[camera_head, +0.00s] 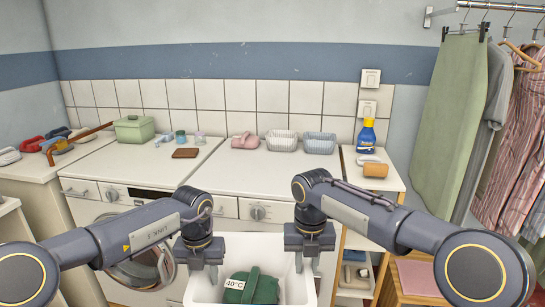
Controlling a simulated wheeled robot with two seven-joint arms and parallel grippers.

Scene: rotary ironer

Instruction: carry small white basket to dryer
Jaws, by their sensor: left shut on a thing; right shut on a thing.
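A white basket (255,250) is at the bottom middle of the head view, in front of the machines; its lower part is cut off by the frame. A dark green bundle (262,287) lies in it, with a "40°C" tag (235,284). My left gripper (203,272) is shut on the basket's left side and my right gripper (309,263) is shut on its right side. Two white front-loading machines stand behind: the left one (128,174) shows a round door, and the right one (270,180) is largely hidden below by the basket. I cannot tell which is the dryer.
A shelf (366,190) with a blue bottle (366,136) stands right, beside hanging clothes (510,140).

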